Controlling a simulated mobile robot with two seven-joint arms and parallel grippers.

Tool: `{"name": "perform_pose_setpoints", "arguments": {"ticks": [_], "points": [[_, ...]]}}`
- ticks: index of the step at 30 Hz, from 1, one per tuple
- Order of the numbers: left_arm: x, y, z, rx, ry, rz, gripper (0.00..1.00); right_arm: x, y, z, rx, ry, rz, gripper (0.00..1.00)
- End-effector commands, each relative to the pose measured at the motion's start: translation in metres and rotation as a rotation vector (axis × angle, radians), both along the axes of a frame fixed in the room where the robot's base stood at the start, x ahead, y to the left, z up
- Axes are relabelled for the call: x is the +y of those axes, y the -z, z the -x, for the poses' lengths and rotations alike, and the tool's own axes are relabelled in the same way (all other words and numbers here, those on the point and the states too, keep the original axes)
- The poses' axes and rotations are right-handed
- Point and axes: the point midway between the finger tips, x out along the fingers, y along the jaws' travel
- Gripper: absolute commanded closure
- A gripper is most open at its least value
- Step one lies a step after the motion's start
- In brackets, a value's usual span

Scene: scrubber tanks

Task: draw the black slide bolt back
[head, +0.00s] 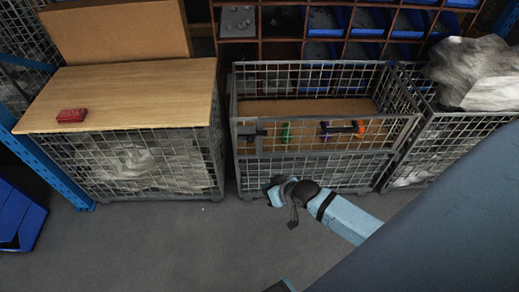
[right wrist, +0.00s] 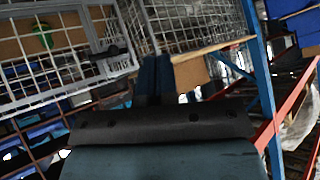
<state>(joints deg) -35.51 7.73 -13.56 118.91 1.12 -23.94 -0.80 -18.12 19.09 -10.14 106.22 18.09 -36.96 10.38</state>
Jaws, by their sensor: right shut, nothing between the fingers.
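The black slide bolt (head: 250,132) sits at the upper left corner of the front gate of the middle wire cage (head: 318,152). It also shows in the right wrist view (right wrist: 108,52), left of my fingers. My right gripper (head: 271,185) is below the bolt and slightly to its right, in front of the cage's lower mesh. Its fingers (right wrist: 153,75) are shut with nothing between them and are apart from the bolt. How far the bolt's rod reaches into its keeper is too small to tell. My left gripper is not in view.
A wooden-topped cage (head: 135,95) with a red box (head: 71,115) stands left. A cage with grey sacks (head: 475,72) stands right. Small green (head: 285,132) and orange (head: 361,128) items show at the middle cage's front. The grey floor (head: 160,245) ahead is clear.

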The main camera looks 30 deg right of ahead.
Motion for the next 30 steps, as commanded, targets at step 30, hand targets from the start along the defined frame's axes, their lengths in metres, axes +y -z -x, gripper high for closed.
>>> {"name": "perform_pose_setpoints", "arguments": {"ticks": [30], "points": [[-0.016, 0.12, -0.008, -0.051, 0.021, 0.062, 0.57, -0.196, 0.022, -0.182, 0.285, 0.346, -0.276, 1.0]]}}
